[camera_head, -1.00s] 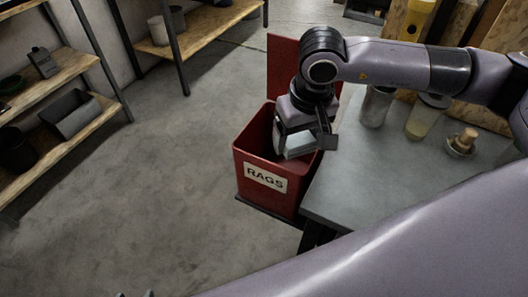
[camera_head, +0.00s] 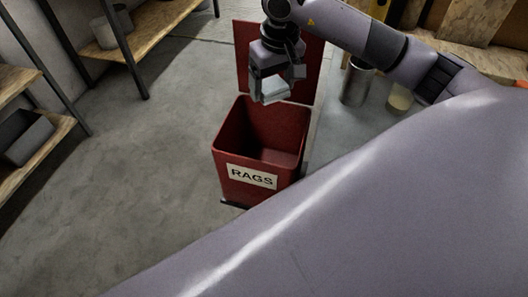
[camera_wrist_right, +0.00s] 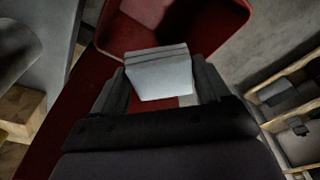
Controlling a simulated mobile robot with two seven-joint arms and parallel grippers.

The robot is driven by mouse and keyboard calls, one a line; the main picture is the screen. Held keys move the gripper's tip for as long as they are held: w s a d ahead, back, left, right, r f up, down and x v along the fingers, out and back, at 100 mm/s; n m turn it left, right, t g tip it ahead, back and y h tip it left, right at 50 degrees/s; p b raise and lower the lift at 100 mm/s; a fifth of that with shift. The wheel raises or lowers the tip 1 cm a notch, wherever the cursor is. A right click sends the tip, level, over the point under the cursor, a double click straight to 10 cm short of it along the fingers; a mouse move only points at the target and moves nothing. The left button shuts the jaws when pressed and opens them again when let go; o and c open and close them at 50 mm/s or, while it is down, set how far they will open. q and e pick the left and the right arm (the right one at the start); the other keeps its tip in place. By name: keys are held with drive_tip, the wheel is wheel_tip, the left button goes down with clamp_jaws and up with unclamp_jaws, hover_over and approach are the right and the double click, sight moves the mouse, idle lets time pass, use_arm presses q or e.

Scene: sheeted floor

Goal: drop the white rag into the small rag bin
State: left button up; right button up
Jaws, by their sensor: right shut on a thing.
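The rag bin (camera_head: 229,160) is a red open-topped box with a "RAGS" label, standing on the floor with its lid (camera_head: 243,55) raised at the back. Its visible inside looks empty. My right gripper (camera_head: 272,88) is shut on the white rag (camera_head: 269,92), a pale folded block, in front of the raised lid and above the bin's rear rim. In the right wrist view the rag (camera_wrist_right: 160,76) sits between the two fingers of the right gripper (camera_wrist_right: 160,85), with the red bin (camera_wrist_right: 215,25) beyond it. My left gripper is not in view.
A grey worktop (camera_head: 335,135) stands right of the bin, with a metal can (camera_head: 356,82) and a jar (camera_head: 400,98) on it. Shelving (camera_head: 155,32) stands at the left. The floor left of the bin is clear. My own arm link covers the lower right.

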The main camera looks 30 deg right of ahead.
sight(272, 101)
wheel_tip(272, 101, down, 4)
drive_tip(key=shift+f+b, duration=0.2)
drive_tip(key=shift+b, duration=0.95)
drive_tip(key=shift+f, duration=0.3)
drive_tip(key=o, duration=1)
drive_tip(key=shift+s+a+r, duration=0.1)
drive_tip(key=shift+s+r, duration=0.1)
drive_tip(key=shift+r, duration=1)
drive_tip(key=shift+s+d+r, duration=0.1)
drive_tip(key=shift+s+r, duration=0.05)
drive_tip(key=shift+r, duration=1.05)
drive_tip(key=shift+s+a+r, duration=0.1)
drive_tip(key=shift+s+r, duration=0.1)
drive_tip(key=shift+r, duration=1)
